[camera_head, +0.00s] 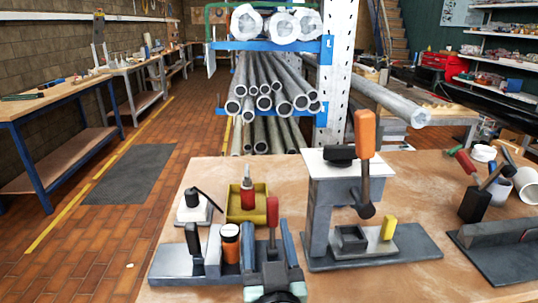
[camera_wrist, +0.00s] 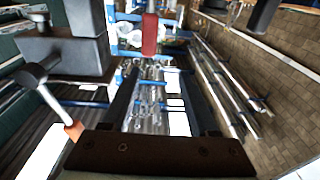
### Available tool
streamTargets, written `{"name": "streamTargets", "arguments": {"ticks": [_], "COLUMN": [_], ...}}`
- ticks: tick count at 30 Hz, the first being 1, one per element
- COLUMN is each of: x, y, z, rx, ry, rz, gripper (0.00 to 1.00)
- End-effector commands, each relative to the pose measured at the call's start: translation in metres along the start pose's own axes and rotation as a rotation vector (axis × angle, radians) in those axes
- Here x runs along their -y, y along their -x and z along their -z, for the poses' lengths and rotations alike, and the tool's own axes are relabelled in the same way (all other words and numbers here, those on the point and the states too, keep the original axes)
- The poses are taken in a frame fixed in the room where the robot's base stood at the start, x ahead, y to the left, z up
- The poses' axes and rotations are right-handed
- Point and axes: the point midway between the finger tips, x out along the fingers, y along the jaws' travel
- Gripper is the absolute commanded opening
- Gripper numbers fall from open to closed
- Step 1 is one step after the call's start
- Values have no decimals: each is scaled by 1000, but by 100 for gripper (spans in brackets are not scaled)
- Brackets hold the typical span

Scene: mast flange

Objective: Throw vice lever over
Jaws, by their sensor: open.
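The vice lever, with a red grip (camera_head: 272,212), stands upright near the front left of the workbench. It also shows in the wrist view (camera_wrist: 150,35), beyond my fingertips and roughly in line with the gap between them. My gripper (camera_head: 267,232) is in front of the lever in the head view, with one finger on each side of it. The open fingers also show in the wrist view (camera_wrist: 162,74), with nothing held between them. Contact with the lever cannot be told. The vice body behind my gripper is partly hidden. An orange-and-white cylinder (camera_head: 230,243) stands by the grey block (camera_head: 213,252) to the left.
A press-like stand (camera_head: 320,205) with an orange-handled lever (camera_head: 365,135) is to the right. Another dark fixture (camera_head: 500,240) is at far right.

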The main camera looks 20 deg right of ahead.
Motion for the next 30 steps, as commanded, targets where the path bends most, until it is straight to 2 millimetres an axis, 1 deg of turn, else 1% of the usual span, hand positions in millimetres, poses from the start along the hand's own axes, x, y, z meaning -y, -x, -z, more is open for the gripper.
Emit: {"name": "streamTargets", "arguments": {"ticks": [1,6,10,14,17,30], "x": [-5,-16,-19,-20,-20,-23], "y": [-1,3,4,-2,-14,-91], "z": [12,5,0,-3,-4,-11], "rx": [28,83,99,101,99,99], "ry": [-1,-5,-7,-7,-7,-7], "rz": [-10,-29,-36,-37,-36,-36], "gripper": [60,60,60,60,60,60]}}
